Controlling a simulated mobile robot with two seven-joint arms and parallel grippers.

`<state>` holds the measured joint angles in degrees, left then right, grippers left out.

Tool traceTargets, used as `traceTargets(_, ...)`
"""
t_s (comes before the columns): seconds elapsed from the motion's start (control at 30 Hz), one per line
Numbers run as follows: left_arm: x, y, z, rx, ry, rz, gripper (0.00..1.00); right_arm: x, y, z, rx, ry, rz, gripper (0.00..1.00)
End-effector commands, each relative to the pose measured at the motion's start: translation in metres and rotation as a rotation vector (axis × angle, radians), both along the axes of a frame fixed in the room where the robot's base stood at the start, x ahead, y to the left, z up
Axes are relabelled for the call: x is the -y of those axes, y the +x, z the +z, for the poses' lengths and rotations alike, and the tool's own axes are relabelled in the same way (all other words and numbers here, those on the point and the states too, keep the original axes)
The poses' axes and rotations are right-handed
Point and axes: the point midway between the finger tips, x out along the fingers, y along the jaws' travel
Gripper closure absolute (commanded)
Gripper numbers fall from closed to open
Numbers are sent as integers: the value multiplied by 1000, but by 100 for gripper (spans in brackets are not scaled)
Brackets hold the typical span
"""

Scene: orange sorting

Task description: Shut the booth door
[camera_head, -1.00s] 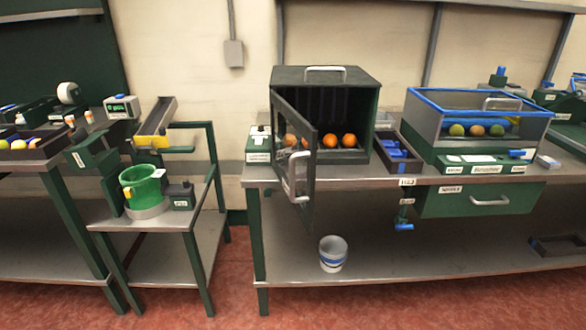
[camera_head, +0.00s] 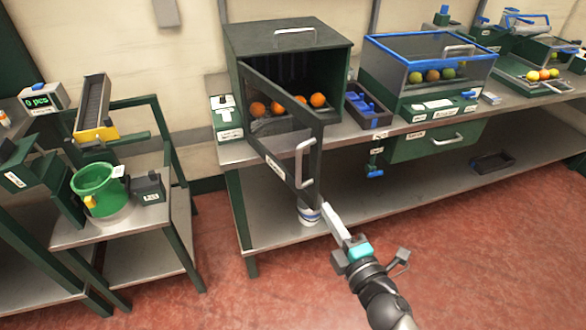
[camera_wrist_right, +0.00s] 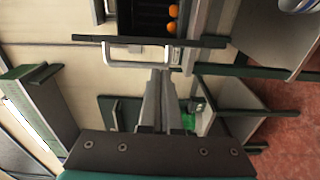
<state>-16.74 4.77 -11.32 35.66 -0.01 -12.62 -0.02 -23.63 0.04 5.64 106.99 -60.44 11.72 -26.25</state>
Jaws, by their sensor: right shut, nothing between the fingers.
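The booth (camera_head: 290,42) is a dark green box on the bench with several oranges (camera_head: 297,103) inside. Its door (camera_head: 283,125) stands open, swung out over the bench's front edge from the left side, with a pale upright handle (camera_head: 300,163) on it. My right gripper (camera_head: 326,212) is shut and empty, just below and right of the door's lower free corner in the head view. In the right wrist view, the shut fingers (camera_wrist_right: 161,80) point at the door's handle (camera_wrist_right: 138,62); whether they touch it I cannot tell. My left gripper is not in view.
A blue-rimmed glass case (camera_head: 430,65) with fruit and a blue-filled tray (camera_head: 367,107) stand right of the booth. A striped bucket (camera_head: 308,213) is on the lower shelf behind my gripper. A green bucket (camera_head: 97,187) stands on the left table. Red floor in front is clear.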

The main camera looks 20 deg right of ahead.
Motion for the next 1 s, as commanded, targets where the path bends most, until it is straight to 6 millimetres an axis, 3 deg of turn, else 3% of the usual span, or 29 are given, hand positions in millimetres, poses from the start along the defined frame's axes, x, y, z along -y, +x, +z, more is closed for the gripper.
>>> traceTargets(0.07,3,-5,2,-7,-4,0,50,0,1,10,18,-26,3,100)
traceTargets(0.23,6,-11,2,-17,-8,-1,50,-1,12,12,25,-32,5,100)
traceTargets(0.7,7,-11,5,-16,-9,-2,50,-7,79,11,23,-29,3,100)
traceTargets(1.0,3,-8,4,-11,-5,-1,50,-9,99,11,22,-28,4,100)
